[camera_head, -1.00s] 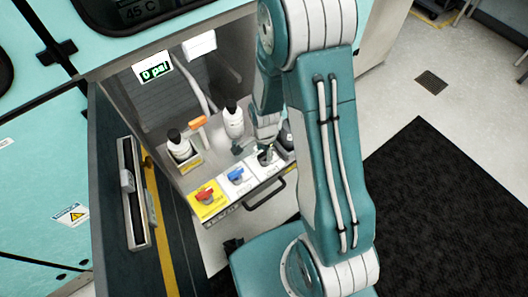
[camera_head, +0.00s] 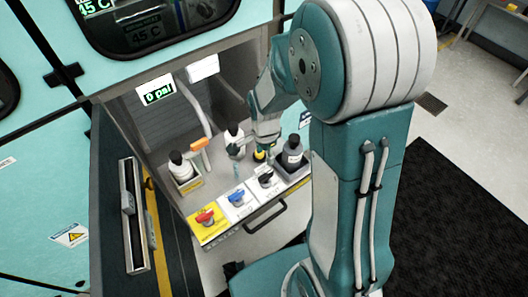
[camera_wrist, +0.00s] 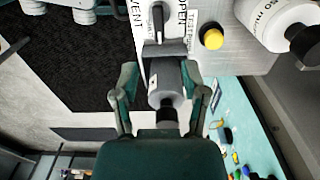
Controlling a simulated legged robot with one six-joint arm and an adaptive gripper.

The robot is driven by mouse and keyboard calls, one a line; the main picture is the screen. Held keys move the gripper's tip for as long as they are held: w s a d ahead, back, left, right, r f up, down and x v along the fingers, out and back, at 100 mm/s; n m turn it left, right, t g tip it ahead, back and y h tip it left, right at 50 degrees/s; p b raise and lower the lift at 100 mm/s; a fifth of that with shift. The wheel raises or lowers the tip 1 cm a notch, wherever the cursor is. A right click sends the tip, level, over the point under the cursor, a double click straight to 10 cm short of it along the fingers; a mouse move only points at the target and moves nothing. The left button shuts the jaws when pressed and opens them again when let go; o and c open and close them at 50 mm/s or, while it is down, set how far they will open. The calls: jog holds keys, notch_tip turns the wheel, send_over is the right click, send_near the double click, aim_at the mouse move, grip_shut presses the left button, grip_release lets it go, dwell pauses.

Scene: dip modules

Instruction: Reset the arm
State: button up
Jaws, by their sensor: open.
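The black valve handle (camera_head: 266,180) is in front of my gripper and also shows in the wrist view (camera_wrist: 157,22). A yellow button (camera_wrist: 212,38) lies beside its plate. Nothing is seen held.
A white bottle (camera_head: 180,167) stands in a holder at left; another (camera_head: 233,138) stands behind my gripper. A display (camera_head: 156,92) reads 0 psi. Dark floor mat (camera_head: 440,220) lies at right.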

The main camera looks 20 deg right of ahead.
jog(key=s+r+n+t, duration=0.2)
jog(key=s+r+n, duration=0.5)
jog(key=r, duration=0.4)
jog(key=s+r+n+t, duration=0.3)
jog(key=s+r+n, duration=0.4)
jog(key=r, duration=0.4)
jog(key=shift+r+n+t, duration=0.3)
jog(key=shift+r, duration=0.1)
